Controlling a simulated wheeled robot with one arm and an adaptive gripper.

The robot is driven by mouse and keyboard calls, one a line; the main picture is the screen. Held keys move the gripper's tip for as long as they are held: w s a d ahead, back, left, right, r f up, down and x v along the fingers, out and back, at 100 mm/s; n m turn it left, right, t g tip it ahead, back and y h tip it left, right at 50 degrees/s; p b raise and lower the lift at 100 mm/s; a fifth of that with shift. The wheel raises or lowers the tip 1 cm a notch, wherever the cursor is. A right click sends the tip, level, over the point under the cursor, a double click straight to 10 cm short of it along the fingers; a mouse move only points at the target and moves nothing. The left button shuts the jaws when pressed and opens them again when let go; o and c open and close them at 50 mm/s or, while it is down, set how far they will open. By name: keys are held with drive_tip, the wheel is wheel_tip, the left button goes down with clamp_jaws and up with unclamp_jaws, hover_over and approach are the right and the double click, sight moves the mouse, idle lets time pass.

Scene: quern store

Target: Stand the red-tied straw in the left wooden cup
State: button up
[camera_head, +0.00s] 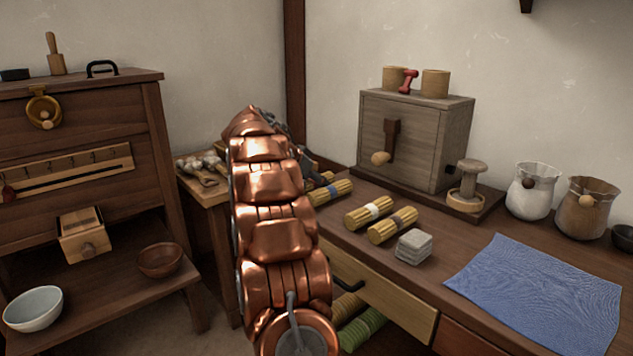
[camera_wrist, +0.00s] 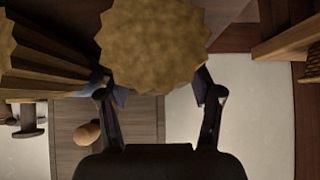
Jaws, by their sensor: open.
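In the wrist view, my gripper (camera_wrist: 160,95) is open around the jagged end of a straw bundle (camera_wrist: 155,40), close to the camera; its tie is hidden. In the head view, my copper arm hides most of my gripper. Several straw bundles lie on the bench: one with a blue tie (camera_head: 330,191), one with a white tie (camera_head: 369,212) and one with a brownish tie (camera_head: 392,225). I cannot make out a red tie. Two wooden cups stand on the grey wooden box: the left cup (camera_head: 392,76) and the right cup (camera_head: 435,83), with a red object (camera_head: 409,81) between them.
The grey wooden box (camera_head: 445,119) has a knobbed lever on its front. A grey block stack (camera_head: 413,247), a blue cloth (camera_head: 540,290) and two jugs (camera_head: 532,190) occupy the bench. A drawer (camera_head: 380,295) stands out below. A cabinet (camera_head: 80,120) is at left.

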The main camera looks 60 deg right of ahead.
drive_tip(key=shift+r, duration=0.1)
drive_tip(key=shift+r+p, duration=0.15)
drive_tip(key=shift+p, duration=0.15)
drive_tip(key=shift+w+a+r, duration=0.1)
drive_tip(key=shift+a+r, duration=0.15)
drive_tip(key=shift+r, duration=0.05)
drive_tip(key=p+v, duration=0.3)
drive_tip(key=v, duration=0.8)
drive_tip(key=s+a+f+n+y, duration=0.1)
drive_tip(key=s+a+f+n, duration=0.2)
drive_tip(key=a, duration=0.6)
drive_tip(key=s+a+f+n+t+y, duration=0.1)
drive_tip(key=a+f+n+y, duration=0.2)
drive_tip(key=a, duration=0.6)
drive_tip(key=s+a+f+n, duration=0.1)
drive_tip(key=a+f+n, duration=0.2)
drive_tip(key=a+n, duration=0.35)
drive_tip(key=s+a+f+n+g+y, duration=0.1)
drive_tip(key=s+a+f+n, duration=0.3)
drive_tip(key=s+a, duration=0.7)
drive_tip(key=s+a+f+n+g+y, duration=0.1)
drive_tip(key=s+a+f+n+y, duration=0.2)
drive_tip(key=s+a, duration=0.9)
wheel_tip(320, 180, down, 3)
drive_tip(key=shift+a+n+y, duration=0.4)
drive_tip(key=shift+a+n, duration=0.55)
drive_tip(key=shift+a, duration=0.3)
